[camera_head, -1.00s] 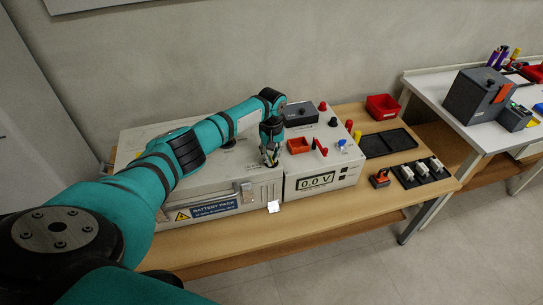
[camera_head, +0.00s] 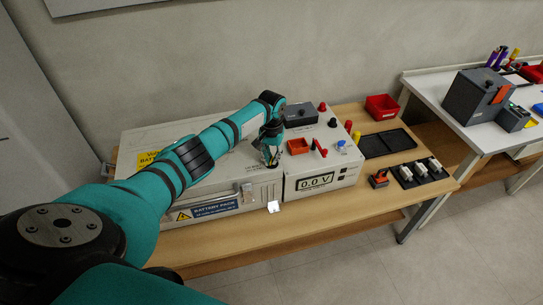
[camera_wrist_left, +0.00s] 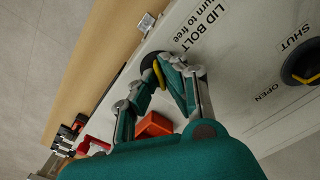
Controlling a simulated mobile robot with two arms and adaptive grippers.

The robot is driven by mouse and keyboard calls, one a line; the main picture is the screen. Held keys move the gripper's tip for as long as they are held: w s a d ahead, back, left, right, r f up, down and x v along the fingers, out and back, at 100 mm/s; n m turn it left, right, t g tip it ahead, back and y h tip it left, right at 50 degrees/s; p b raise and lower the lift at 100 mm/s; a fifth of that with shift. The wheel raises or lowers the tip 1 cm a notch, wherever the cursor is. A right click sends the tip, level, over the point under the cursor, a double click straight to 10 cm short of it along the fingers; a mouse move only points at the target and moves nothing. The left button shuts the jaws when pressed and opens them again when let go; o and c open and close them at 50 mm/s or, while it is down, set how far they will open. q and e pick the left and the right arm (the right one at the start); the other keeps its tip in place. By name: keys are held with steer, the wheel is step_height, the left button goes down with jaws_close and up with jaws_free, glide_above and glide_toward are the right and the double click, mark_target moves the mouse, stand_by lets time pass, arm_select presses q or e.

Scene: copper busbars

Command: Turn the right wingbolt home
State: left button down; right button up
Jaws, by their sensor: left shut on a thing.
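My left gripper (camera_head: 270,163) points down at the right end of the battery pack lid (camera_head: 208,178). In the left wrist view my left gripper (camera_wrist_left: 164,68) is shut on the yellow wingbolt (camera_wrist_left: 158,76), which sits at a dark round seat (camera_wrist_left: 150,62) beside the printed words "LID BOLT, turn to free". The fingers hide much of the wingbolt, so how deep it sits cannot be told. In the head view the wingbolt is hidden by the gripper. My right gripper is not in view.
A black knob with a yellow bar (camera_wrist_left: 303,62), marked SHUT and OPEN, is on the lid. Right of the pack stands a white meter box (camera_head: 318,183) reading 0.0 V, with an orange tray (camera_head: 298,146) on top. A red bin (camera_head: 382,106) stands at the back.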

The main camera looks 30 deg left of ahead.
mark_target(272, 159)
arm_select(q)
steer(key=m, duration=0.5)
steer(key=shift+m, duration=0.3)
steer(key=m, duration=0.5)
steer(key=shift+w+m, duration=0.1)
steer(key=shift+m, duration=0.2)
steer(key=c, duration=1.5)
jaws_free()
step_height(272, 159, up, 12)
steer(key=shift+r, duration=0.1)
